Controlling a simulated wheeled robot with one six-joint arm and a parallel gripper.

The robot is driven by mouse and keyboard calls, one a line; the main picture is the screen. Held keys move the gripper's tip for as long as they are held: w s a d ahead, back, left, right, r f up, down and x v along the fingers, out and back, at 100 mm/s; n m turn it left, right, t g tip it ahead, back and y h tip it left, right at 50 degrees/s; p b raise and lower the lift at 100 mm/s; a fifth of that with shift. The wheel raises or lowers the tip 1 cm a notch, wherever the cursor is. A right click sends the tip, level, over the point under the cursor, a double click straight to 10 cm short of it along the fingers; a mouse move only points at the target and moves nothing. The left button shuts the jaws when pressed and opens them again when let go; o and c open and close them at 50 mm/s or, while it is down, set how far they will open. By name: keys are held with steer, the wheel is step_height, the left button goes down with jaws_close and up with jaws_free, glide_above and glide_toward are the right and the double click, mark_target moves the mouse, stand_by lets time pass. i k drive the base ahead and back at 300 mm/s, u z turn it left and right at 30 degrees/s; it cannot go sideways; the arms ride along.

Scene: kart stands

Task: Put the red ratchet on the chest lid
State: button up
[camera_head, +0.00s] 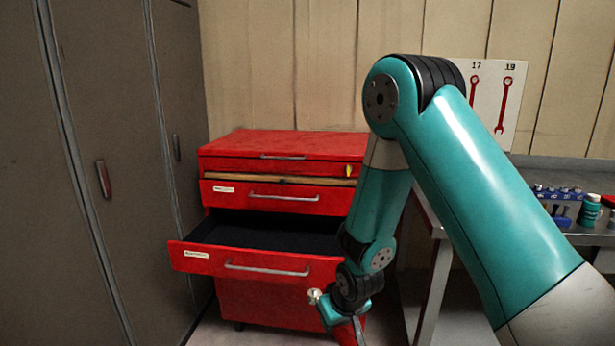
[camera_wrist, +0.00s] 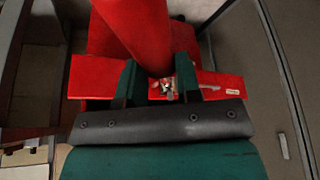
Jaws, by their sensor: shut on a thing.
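The red tool chest stands left of centre in the head view, its flat red lid (camera_head: 290,144) closed and bare. My gripper (camera_head: 338,312) is low in front of the chest's right side, below lid height. It is shut on the red ratchet, whose red handle (camera_head: 351,332) points down and whose metal head (camera_head: 314,296) sticks out to the left. In the wrist view the thick red handle (camera_wrist: 138,32) runs between the fingers (camera_wrist: 158,82), with the metal part (camera_wrist: 167,89) just beyond them. The fingers hide some of the ratchet.
A chest drawer (camera_head: 240,264) is pulled open, dark and apparently empty inside. Grey lockers (camera_head: 85,180) stand close at the left. At the right a metal bench (camera_head: 540,166) holds a blue socket rack (camera_head: 562,194) and a teal bottle (camera_head: 589,210). Space above the lid is free.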

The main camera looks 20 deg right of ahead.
mark_target(320, 145)
steer(key=z, duration=0.05)
steer(key=k, duration=0.1)
steer(key=u, duration=1.15)
steer(key=i, duration=0.7)
steer(key=z, duration=1.3)
